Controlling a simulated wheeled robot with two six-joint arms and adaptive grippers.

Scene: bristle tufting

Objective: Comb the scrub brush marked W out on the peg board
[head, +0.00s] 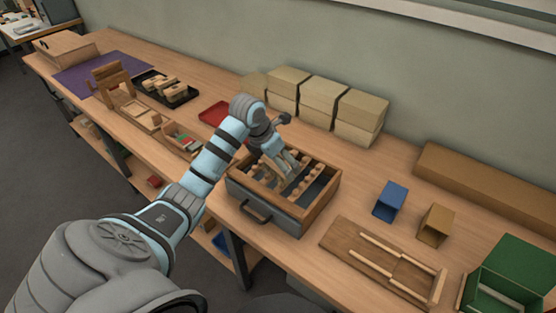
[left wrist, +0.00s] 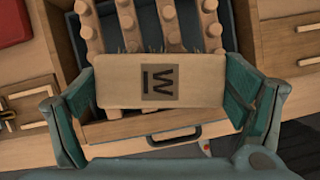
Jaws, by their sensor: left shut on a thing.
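The scrub brush (left wrist: 160,82) is a pale wooden block with a dark square label bearing a W. My left gripper (head: 288,163) is shut on it, with one teal finger at each end in the left wrist view. A few thin bristles show along the block's far edge; most of them are hidden beneath it. The peg board is several rows of round wooden pegs (left wrist: 170,28) in a grey and wood box (head: 268,210). The brush is over the near part of the pegs; I cannot tell whether its bristles touch them. My right gripper is out of view.
Cardboard boxes (head: 322,96) stand behind, against the wall. A blue bin (head: 389,201), a tan bin (head: 436,226), a wooden railed tray (head: 345,237) and a green box (head: 515,262) are to the right. A red tray (head: 213,113) and a black tray (head: 180,97) lie left.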

